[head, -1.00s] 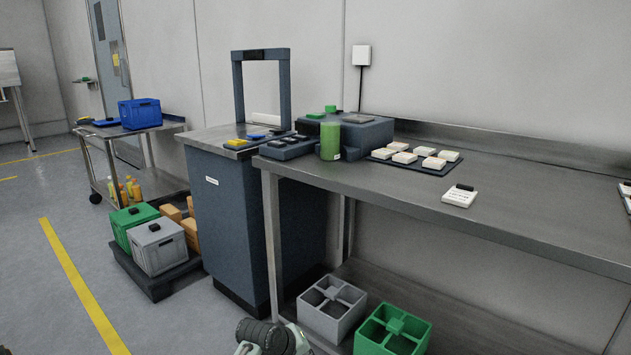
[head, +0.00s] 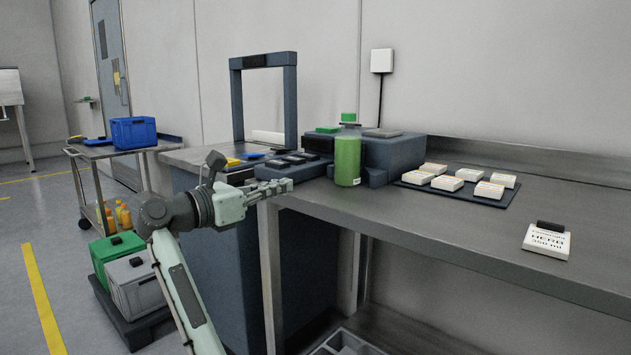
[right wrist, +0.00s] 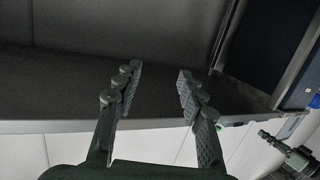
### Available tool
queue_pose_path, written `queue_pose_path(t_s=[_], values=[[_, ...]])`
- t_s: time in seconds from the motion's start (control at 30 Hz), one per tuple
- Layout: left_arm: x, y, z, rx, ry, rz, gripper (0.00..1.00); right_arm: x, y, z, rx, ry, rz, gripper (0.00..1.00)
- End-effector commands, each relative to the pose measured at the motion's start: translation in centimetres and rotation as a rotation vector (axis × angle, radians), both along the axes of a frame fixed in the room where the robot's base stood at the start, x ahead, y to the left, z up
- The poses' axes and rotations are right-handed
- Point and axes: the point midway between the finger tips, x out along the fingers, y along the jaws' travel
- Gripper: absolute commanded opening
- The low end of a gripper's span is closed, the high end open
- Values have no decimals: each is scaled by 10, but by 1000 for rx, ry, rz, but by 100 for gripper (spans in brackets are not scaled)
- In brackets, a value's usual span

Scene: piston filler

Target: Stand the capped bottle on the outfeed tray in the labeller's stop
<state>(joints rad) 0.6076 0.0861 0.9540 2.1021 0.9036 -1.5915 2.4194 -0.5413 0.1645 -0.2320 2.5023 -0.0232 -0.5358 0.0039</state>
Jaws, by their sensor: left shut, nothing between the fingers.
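A green bottle (head: 347,160) with a green cap (head: 348,117) stands upright on the steel bench, against the front of a dark blue-grey machine (head: 395,153), apparently the labeller. I cannot tell whether it sits in a stop. My left gripper (head: 288,187) is shut and empty at the bench's left end, left of the bottle and apart from it. My right gripper (right wrist: 158,82) is open in the right wrist view, with nothing between its fingers. My left arm also shows at that view's right edge. I cannot pick out the outfeed tray with certainty.
A low dark unit with black pads (head: 292,166) lies left of the bottle. Right of the labeller, a dark mat (head: 464,198) holds several white blocks. A white label card (head: 546,241) stands further right. A dark frame (head: 236,105) rises behind. The bench front (head: 430,225) is clear.

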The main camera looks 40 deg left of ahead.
Motion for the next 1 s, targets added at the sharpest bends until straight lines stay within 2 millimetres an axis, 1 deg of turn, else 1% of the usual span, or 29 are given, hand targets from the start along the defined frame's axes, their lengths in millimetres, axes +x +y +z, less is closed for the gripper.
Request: queue_pose_path(t_s=[0.17,0.4,0.6,0.7,0.8,1.0], values=[[23,-5,-1,-2,0,-4,0,1,6,10,24,-49,11,40],[75,-13,-1,-1,2,-3,0,0,18,35,78,-162,35,40],[111,-19,-2,1,3,-2,0,-4,26,56,123,-255,51,40],[124,-21,-1,1,2,-1,0,-6,29,65,142,-293,59,40],[132,-22,-1,2,4,-1,0,-7,30,70,154,-315,63,40],[136,-23,-1,3,4,1,0,-8,31,74,162,-329,65,40]])
